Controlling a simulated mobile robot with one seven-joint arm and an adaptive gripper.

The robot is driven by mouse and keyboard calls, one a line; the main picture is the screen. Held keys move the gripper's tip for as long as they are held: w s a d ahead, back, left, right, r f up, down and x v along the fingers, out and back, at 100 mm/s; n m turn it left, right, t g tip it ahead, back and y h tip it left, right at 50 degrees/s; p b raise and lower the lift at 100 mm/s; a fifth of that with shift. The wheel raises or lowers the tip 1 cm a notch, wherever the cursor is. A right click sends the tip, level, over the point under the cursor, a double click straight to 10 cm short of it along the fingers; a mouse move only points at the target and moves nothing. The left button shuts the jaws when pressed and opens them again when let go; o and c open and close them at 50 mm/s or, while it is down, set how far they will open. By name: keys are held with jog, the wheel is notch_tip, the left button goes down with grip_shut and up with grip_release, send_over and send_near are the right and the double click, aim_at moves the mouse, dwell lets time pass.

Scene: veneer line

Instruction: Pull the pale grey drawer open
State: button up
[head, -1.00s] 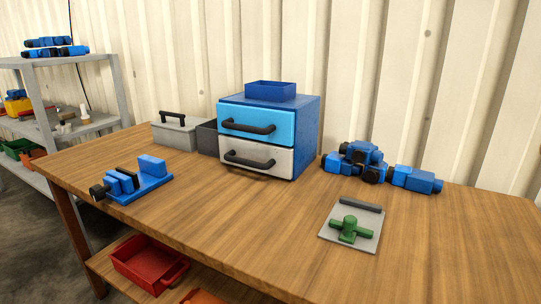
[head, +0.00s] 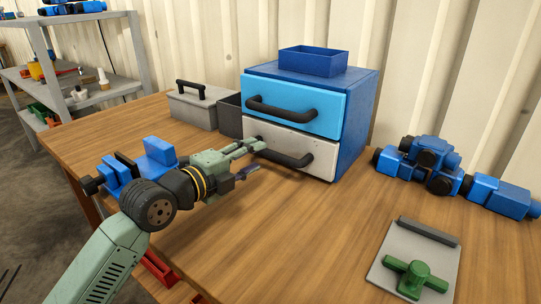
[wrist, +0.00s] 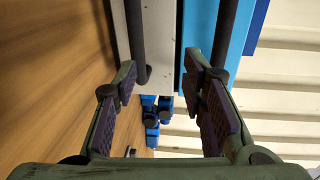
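The pale grey drawer (head: 276,137) is the lower drawer of a blue cabinet (head: 352,125) and looks shut. Its black bar handle (head: 290,157) runs across its front. My gripper (head: 256,157) is open and empty, close to the left end of this handle. In the wrist view my gripper (wrist: 163,82) has its fingers apart. The grey drawer's handle (wrist: 137,45) lies ahead between them, closer to the left finger, with no contact visible. The light blue drawer (head: 293,98) above is shut, with its own black handle (head: 283,111).
A blue tray (head: 313,60) sits on the cabinet. A grey lidded box (head: 198,107) stands to its left. A blue vise (head: 157,155) is behind my arm. Blue parts (head: 435,160) and a grey plate (head: 388,258) with a green piece lie right.

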aim_at(271, 156)
jog(key=shift+w+a+f+n+y, duration=0.15)
jog(key=shift+a+f+y, duration=0.1)
jog(key=shift+f, duration=0.3)
jog(key=shift+w+a+f+n+y, duration=0.15)
jog(key=shift+a+f+y, duration=0.1)
jog(key=shift+f, duration=0.55)
jog(key=p+x, duration=0.3)
jog(key=x, duration=0.7)
jog(key=shift+w+d+f, duration=0.1)
jog(key=shift+w+d, duration=0.05)
grip_shut()
